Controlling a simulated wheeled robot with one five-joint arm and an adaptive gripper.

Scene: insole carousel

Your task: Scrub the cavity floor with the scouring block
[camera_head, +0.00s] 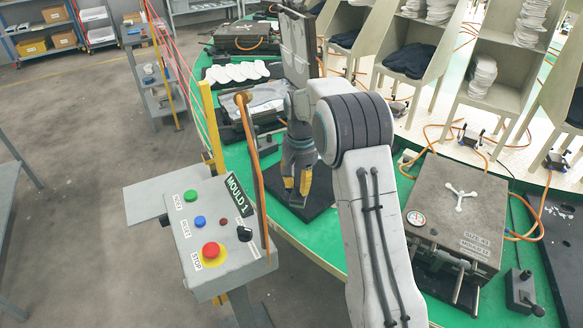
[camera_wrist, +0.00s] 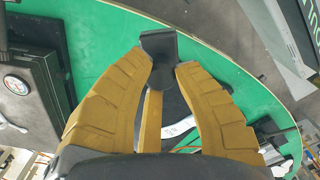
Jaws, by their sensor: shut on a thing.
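My gripper (camera_head: 297,187) points down over a dark flat pad (camera_head: 322,194) on the green table. In the wrist view its yellow fingers (camera_wrist: 160,68) are closed in around a dark block (camera_wrist: 158,45), taken as the scouring block. The fingers and a tan middle piece (camera_wrist: 152,122) hide part of it. I cannot tell whether the block touches the pad below. An open mould (camera_head: 236,112) lies behind my gripper, with its lid (camera_head: 298,48) raised upright. The cavity floor is not clearly visible; my arm and gripper cover part of that area.
A closed mould (camera_head: 456,205) with orange hoses lies at right. Racks (camera_head: 500,75) stand behind. Grey floor at left is largely clear.

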